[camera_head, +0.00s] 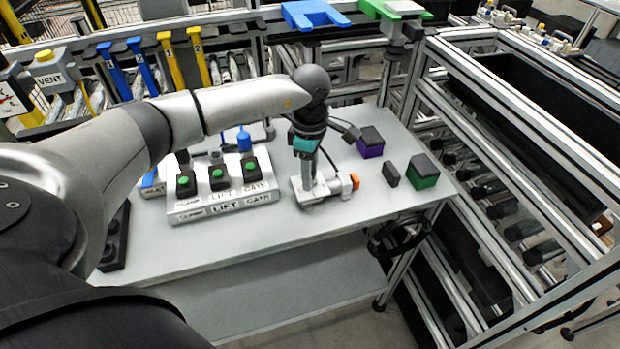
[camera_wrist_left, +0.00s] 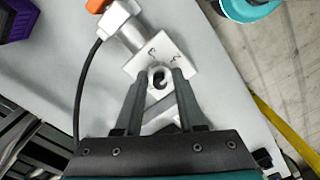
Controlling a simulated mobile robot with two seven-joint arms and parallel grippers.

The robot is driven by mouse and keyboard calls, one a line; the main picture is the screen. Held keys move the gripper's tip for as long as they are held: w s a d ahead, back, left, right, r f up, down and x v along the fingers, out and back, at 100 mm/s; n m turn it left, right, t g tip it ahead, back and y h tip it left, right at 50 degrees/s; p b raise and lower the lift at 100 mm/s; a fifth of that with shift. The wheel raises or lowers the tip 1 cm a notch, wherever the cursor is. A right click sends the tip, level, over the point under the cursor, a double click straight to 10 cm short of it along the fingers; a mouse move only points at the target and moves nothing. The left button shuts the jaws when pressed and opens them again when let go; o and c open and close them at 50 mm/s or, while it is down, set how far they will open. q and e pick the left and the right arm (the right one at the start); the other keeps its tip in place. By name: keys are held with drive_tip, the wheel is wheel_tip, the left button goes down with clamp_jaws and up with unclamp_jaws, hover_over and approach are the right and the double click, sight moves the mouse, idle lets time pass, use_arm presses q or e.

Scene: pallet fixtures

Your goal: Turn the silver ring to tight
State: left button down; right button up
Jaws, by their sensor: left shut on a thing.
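The silver ring (camera_wrist_left: 158,78) sits on a small pale metal fixture (camera_wrist_left: 140,55) with dark marks on its top plate. My left gripper (camera_wrist_left: 158,82) points down over the fixture, with one finger on each side of the ring, and is shut on it. In the head view, the left gripper (camera_head: 306,178) stands over the fixture (camera_head: 325,192) on the table, and the ring is hidden there. The marks are too small to read, so the ring's setting cannot be told. My right gripper is not in view.
A panel (camera_head: 222,200) with several green-buttoned boxes stands left of the fixture. An orange-tipped connector (camera_wrist_left: 97,5) with a black cable juts from the fixture. A purple box (camera_head: 370,147) and a green box (camera_head: 423,178) lie to the right. The table front (camera_head: 250,240) is clear.

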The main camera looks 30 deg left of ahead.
use_arm(q)
drive_tip(key=m+b, duration=0.3)
drive_tip(key=m, duration=0.2)
drive_tip(key=shift+m, duration=0.3)
drive_tip(key=shift+m+b, duration=1.05)
drive_tip(key=shift+m, duration=0.95)
drive_tip(key=c, duration=0.5)
unclamp_jaws()
drive_tip(key=shift+r, duration=0.1)
wheel_tip(320, 180, up, 15)
drive_tip(key=shift+p, duration=0.45)
